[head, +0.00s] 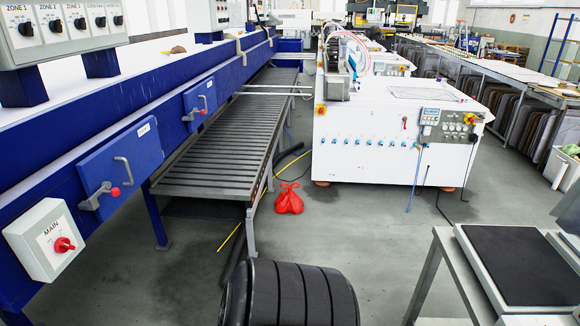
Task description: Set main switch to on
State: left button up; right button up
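The main switch box (45,241) is a light grey box at the lower left, fixed to the blue machine's side and labelled MAIN. Its red rotary knob (63,245) sits on the white face plate. Small marks surround the knob, but they are too small to read, so I cannot tell whether it is set to on or off. Neither of my grippers is in view, and nothing is touching the switch.
Blue doors with red-knobbed handles (114,191) stick out right of the switch. Zone knobs (55,26) are above. A slatted conveyor (215,150), red bag (289,198), black ribbed round object (290,295) and dark-topped stand (520,262) surround some clear floor (370,240).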

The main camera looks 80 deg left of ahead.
aim_at(62, 245)
jog(key=u, duration=4.3)
